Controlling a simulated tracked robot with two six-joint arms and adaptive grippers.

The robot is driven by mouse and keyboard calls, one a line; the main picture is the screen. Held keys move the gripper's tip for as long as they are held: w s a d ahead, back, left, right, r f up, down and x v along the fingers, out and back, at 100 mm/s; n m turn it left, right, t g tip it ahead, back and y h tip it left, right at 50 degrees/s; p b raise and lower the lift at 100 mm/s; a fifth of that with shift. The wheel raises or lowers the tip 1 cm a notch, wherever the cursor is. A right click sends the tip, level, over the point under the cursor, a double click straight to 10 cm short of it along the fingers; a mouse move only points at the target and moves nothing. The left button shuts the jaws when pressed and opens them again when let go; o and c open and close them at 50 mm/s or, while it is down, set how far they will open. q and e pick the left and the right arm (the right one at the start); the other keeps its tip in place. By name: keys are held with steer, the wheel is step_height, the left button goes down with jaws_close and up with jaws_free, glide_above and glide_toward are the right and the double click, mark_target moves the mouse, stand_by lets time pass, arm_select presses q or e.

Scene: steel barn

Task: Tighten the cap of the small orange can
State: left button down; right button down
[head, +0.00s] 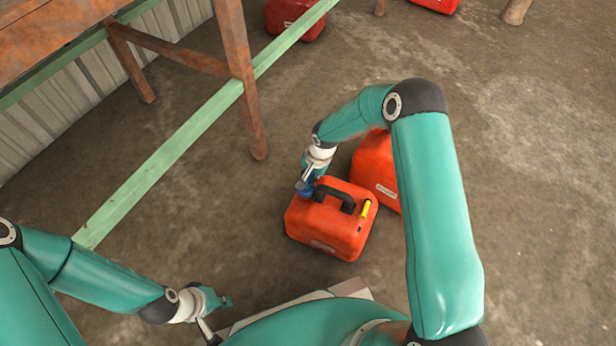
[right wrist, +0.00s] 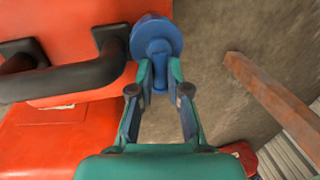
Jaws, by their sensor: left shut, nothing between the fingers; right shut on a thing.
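The small orange can (head: 325,226) stands on the floor in the middle of the head view, with a black handle and a yellow piece on top. Its blue cap (head: 304,188) sits at the can's left top corner. In the right wrist view the blue cap (right wrist: 155,36) has a round disc and a raised grip. My right gripper (right wrist: 158,78) is shut on the cap's raised grip, from above. My left gripper (head: 228,303) is shut and empty, low at the left near my base, away from the can.
A second, larger-looking orange can (head: 374,172) stands right behind the small one, partly hidden by my right arm. A wooden table (head: 240,70) and a green beam (head: 165,160) are at the left. More red cans (head: 292,18) stand farther back. Floor at the right is clear.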

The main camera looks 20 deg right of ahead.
steer(key=c, duration=1.1)
jaws_free()
steer(key=shift+c, duration=0.2)
step_height(320, 180, up, 12)
steer(key=s+d, duration=0.1)
steer(key=shift+s+d+f, duration=0.15)
steer(key=shift+s+d, duration=0.15)
steer(key=shift+s, duration=0.05)
